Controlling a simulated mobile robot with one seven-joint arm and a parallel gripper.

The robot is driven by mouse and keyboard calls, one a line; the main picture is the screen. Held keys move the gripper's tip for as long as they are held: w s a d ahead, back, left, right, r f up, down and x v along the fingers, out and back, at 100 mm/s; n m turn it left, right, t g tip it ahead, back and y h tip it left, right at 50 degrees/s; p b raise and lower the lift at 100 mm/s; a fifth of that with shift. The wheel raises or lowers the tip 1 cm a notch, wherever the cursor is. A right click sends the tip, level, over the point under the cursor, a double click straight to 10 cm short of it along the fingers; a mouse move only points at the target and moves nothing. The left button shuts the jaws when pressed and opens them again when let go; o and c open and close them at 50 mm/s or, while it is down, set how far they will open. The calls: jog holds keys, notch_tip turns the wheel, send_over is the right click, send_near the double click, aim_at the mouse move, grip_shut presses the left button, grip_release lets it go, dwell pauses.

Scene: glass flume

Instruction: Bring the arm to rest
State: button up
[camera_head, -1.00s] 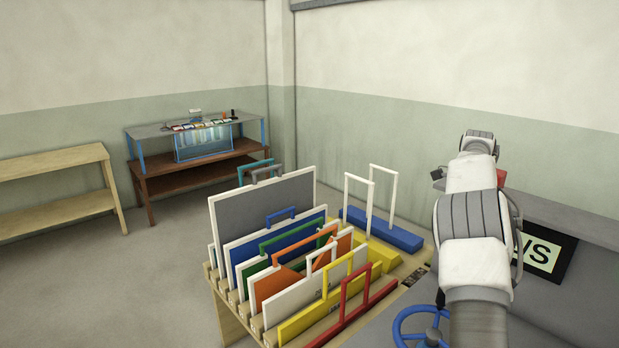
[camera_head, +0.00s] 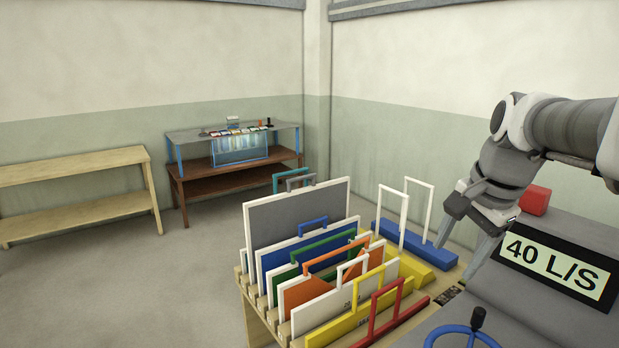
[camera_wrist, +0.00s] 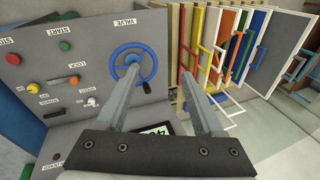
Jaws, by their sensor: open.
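My arm is raised at the right of the head view, bent at the wrist. My gripper (camera_head: 455,262) points down and to the left, with its two fingers apart and nothing between them. It hangs in front of the grey control console (camera_head: 535,309). I cannot tell how far the fingertips are from the wheel. The handwheel also shows in the head view (camera_head: 463,330).
A rack (camera_head: 248,296) of coloured framed panels stands left of the console, close to my gripper. The console has a display (camera_head: 560,268) reading "40 L/S", and a red block (camera_head: 535,200) behind it. A wooden shelf (camera_head: 75,166) and a small flume table (camera_head: 187,136) stand farther back. The left floor is clear.

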jog(key=s+a+f+n+t, duration=0.1)
jog(key=s+a+f+n, duration=0.2)
jog(key=s+n, duration=0.3)
jog(key=s+a+f+n+t, duration=0.1)
jog(key=s+a+f+n, duration=0.3)
jog(key=s, duration=0.6)
jog(key=a+n, duration=0.2)
jog(key=shift+a+n+h, duration=0.2)
jog(key=shift+n+h, duration=0.1)
jog(key=shift+n, duration=0.1)
jog(key=shift+s+d, duration=0.1)
dwell(0.6)
